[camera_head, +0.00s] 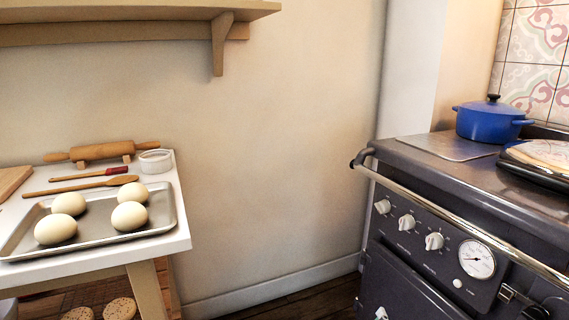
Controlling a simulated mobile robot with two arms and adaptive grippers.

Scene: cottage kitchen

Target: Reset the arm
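Neither of my grippers nor either arm shows in the head view. On the left, a white-topped table (183,229) holds a metal tray (92,246). Several pale round dough balls (129,216) sit in the tray. On the right stands a dark stove (407,274) with white knobs, a round dial and a metal rail (463,225) along its front.
A rolling pin (102,151) rests on a stand at the table's back, beside a small white dish (155,162) and a wooden spoon (85,186). A blue pot (490,123) stands on the stove. A wooden shelf (120,33) hangs upper left. Floor shows between table and stove.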

